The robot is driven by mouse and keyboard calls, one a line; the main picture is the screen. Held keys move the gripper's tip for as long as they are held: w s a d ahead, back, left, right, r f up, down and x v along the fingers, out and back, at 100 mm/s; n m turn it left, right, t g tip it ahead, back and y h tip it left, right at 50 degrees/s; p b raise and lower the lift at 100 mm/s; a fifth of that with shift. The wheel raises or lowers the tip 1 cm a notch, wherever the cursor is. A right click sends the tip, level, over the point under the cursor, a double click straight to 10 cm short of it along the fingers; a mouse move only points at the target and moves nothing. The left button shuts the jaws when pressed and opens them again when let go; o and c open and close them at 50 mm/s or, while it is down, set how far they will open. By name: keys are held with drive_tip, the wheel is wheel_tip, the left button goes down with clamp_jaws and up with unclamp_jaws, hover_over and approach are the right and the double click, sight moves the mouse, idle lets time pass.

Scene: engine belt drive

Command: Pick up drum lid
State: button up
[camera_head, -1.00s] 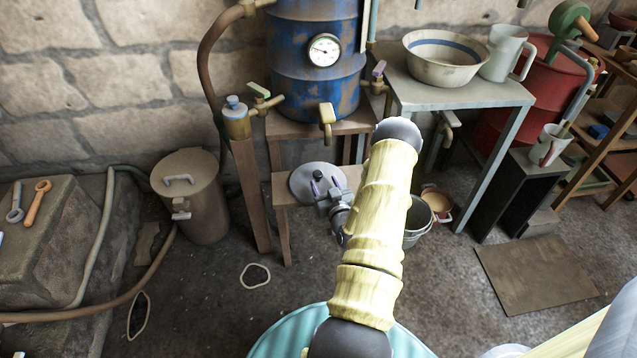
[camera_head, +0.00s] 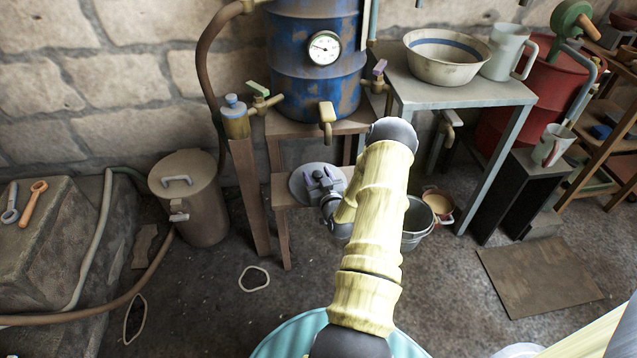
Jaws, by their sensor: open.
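A round grey disc, which looks like the drum lid (camera_head: 299,187), lies flat on a low wooden stand in front of the blue drum (camera_head: 313,85). My gripper (camera_head: 323,174) is over the lid in the picture, with its two purple-tipped fingers apart and nothing visibly held. The gripper and wrist hide the lid's middle and lower right part, including its knob. I cannot tell whether the fingers touch the lid or are around the knob.
A lidded brown bin (camera_head: 190,205) stands to the left. A grey table (camera_head: 470,94) with a bowl and a jug stands to the right. A bucket (camera_head: 416,228) is on the floor behind my arm. Brass taps stick out from the drum above the stand.

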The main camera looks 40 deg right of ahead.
sight(319, 175)
clamp_jaws()
drive_tip(key=shift+r+p, duration=0.3)
drive_tip(key=shift+r, duration=0.25)
drive_tip(key=r+p, duration=0.1)
drive_tip(key=r, duration=0.1)
drive_tip(key=shift+s+r+p, duration=0.35)
drive_tip(key=shift+s, duration=0.05)
drive_tip(key=p+v, duration=0.3)
drive_tip(key=v, duration=1.4)
drive_tip(key=shift+a+f, duration=0.2)
drive_tip(key=shift+f, duration=0.35)
drive_tip(key=shift+s, duration=0.1)
